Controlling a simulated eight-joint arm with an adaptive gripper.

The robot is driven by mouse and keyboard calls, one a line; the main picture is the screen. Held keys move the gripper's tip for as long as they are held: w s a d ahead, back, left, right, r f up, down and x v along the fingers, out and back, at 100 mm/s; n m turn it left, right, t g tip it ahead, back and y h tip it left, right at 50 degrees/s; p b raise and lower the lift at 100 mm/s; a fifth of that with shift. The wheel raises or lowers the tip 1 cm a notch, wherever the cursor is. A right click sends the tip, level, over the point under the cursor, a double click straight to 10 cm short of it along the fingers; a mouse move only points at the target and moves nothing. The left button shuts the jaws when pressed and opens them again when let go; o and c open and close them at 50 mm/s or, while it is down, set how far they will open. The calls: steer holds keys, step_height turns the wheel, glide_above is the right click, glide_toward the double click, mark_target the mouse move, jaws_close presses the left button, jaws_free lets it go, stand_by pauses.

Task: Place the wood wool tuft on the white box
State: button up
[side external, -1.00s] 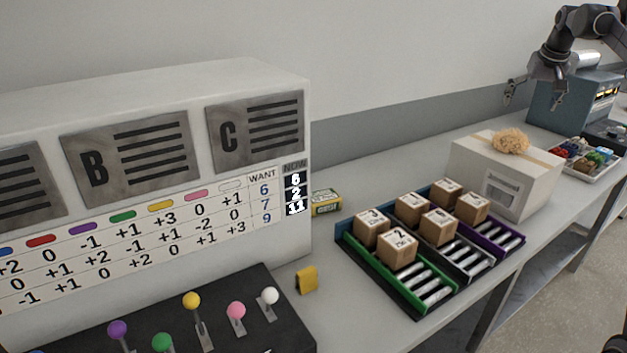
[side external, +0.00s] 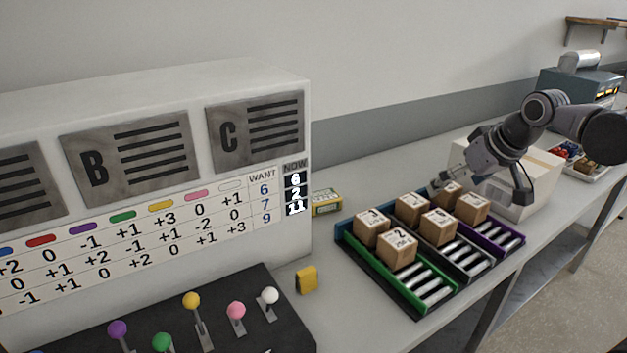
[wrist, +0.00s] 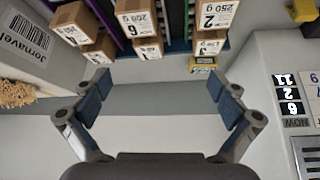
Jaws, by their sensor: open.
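My gripper (side external: 479,195) is open and empty, above the back of the sorting lanes and in front of the white box (side external: 545,167). In the wrist view my gripper (wrist: 165,92) has its blue pads wide apart over bare grey surface. The wood wool tuft (wrist: 15,92) is pale and curly, cut off by the left edge, and appears against the white box (wrist: 22,47). My arm hides the tuft in the side view. Whether it touches the box top now is not clear.
Several numbered cartons (side external: 398,246) stand on the coloured roller lanes (side external: 428,285). A yellow block (side external: 307,280) and a small yellow-green box (side external: 326,203) lie near the lever console. A tray of coloured items (side external: 590,168) is beyond the white box.

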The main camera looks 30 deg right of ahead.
steer(key=s+a+f+n+t+y, duration=0.1)
steer(key=s+a+f+n, duration=0.1)
steer(key=s+a+f, duration=0.5)
steer(key=shift+f, duration=0.7)
